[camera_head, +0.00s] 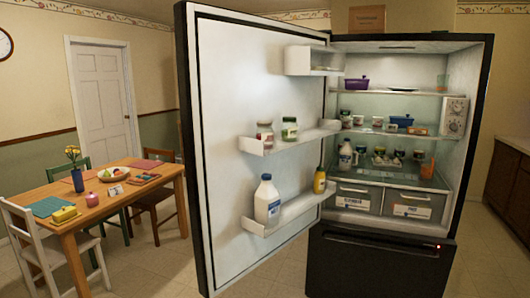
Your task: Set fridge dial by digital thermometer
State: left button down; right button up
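The fridge (480,130) stands open at the right of the view, its white-lined door (230,130) swung out to the left. A white control panel (454,115) with what look like round dials is on the inner right wall, beside the middle shelf. The dial setting is too small to read. I cannot make out a digital thermometer among the small items in the fridge. Neither of my grippers is in view.
Shelves hold a purple pot (357,84), a blue pot (401,121) and several jars. Door bins hold a milk jug (267,200) and a yellow bottle (319,180). A dining table (92,222) with chairs stands left. The floor before the fridge is clear.

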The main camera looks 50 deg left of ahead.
aim_at(456, 108)
jog(key=k+j, duration=0.1)
jog(key=j, duration=2.25)
jog(key=k+j, duration=0.1)
jog(key=j, duration=2.3)
jog(key=i+l+u, duration=0.1)
jog(key=i+l, duration=0.25)
jog(key=l, duration=0.3)
jog(key=i+l+u, duration=0.15)
jog(key=l, duration=0.2)
jog(key=i+l, duration=0.25)
jog(key=l+u, duration=0.05)
